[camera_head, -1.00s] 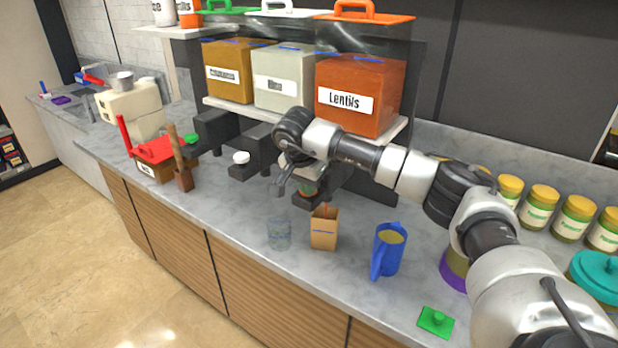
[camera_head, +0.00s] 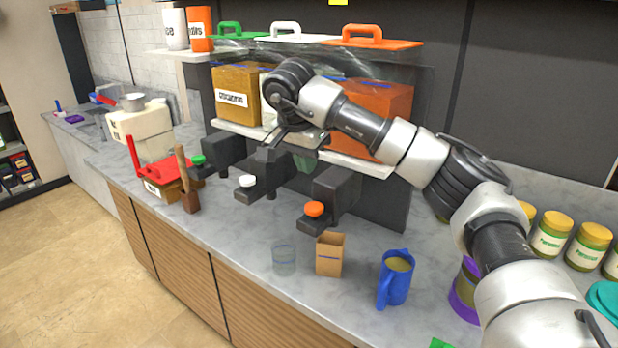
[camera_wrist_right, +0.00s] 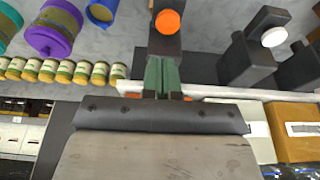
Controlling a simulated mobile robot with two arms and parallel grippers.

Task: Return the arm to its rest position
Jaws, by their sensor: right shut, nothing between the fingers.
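My right arm reaches in from the right in the head view, bent over the counter. Its gripper (camera_head: 304,163) hangs in front of the bins, above and behind the dispenser spout with the orange knob (camera_head: 314,208). The wrist view shows the green fingers (camera_wrist_right: 163,76) pressed together with nothing between them. The orange knob also shows just past the fingertips in the wrist view (camera_wrist_right: 168,21). The gripper partly hides the middle white bin and the orange bin (camera_head: 385,105). My left gripper is in neither view.
A glass (camera_head: 284,260), a brown carton (camera_head: 330,254) and a blue jug (camera_head: 396,279) stand on the counter (camera_head: 240,238) below the arm. Several yellow-lidded jars (camera_head: 551,234) line the right back. A spout with a white knob (camera_head: 247,181) is left of the gripper.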

